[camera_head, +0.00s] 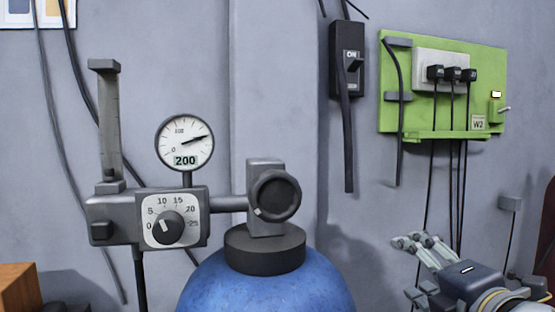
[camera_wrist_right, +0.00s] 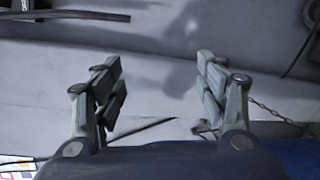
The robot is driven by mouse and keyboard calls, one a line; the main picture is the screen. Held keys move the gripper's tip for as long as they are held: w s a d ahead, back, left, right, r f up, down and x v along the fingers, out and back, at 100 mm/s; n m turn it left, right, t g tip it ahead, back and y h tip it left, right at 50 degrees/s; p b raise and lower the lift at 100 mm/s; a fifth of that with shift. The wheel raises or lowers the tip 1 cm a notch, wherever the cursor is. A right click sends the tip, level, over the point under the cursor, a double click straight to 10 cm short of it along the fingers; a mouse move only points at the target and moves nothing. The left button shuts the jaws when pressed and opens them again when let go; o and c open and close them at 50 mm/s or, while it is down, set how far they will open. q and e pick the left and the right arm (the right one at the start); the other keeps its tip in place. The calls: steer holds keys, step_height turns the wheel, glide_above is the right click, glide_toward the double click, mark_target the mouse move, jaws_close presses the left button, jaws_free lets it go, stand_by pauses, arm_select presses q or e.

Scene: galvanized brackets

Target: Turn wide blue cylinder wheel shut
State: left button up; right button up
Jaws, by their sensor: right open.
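The wide blue cylinder (camera_head: 268,285) stands at the bottom middle of the head view, with its lower part out of frame. A dark collar and a valve block sit on top of it. The round dark wheel (camera_head: 276,196) is on the front of the valve block, with a small light mark at its lower left. My right gripper (camera_head: 410,268) is open and empty to the lower right of the wheel, clear of it and of the cylinder. In the right wrist view its two fingers stand apart with nothing between them (camera_wrist_right: 155,88). My left gripper is in neither view.
A regulator with a dial (camera_head: 168,226) and a round gauge (camera_head: 185,143) reading 200 joins the valve on the left. A black switch box (camera_head: 346,60) and a green board (camera_head: 490,75) with hanging cables are on the wall. Space right of the wheel looks clear.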

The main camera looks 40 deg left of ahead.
steer(key=s+a+r+n+y, duration=0.1)
steer(key=s+a+r+n, duration=0.1)
steer(key=s+r+n, duration=0.35)
steer(key=n+g+y+p, duration=0.15)
steer(key=n+p, duration=0.25)
steer(key=n, duration=1.5)
glide_toward(276, 196)
steer(key=shift+t+y, duration=0.25)
steer(key=shift+t, duration=0.1)
steer(key=p+x, duration=0.1)
steer(key=x, duration=0.2)
steer(key=p+x, duration=0.1)
steer(key=x, duration=0.3)
steer(key=p+x, duration=0.2)
steer(key=x, duration=0.1)
steer(key=shift+w+a+f, duration=0.1)
steer(key=shift+a+f, duration=0.15)
steer(key=shift+f, duration=0.1)
steer(key=shift+w+a+f, duration=0.1)
steer(key=shift+w+a, duration=0.15)
steer(key=shift+w, duration=0.05)
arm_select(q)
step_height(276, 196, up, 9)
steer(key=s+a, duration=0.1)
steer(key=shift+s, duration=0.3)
arm_select(e)
steer(key=shift+c, duration=0.2)
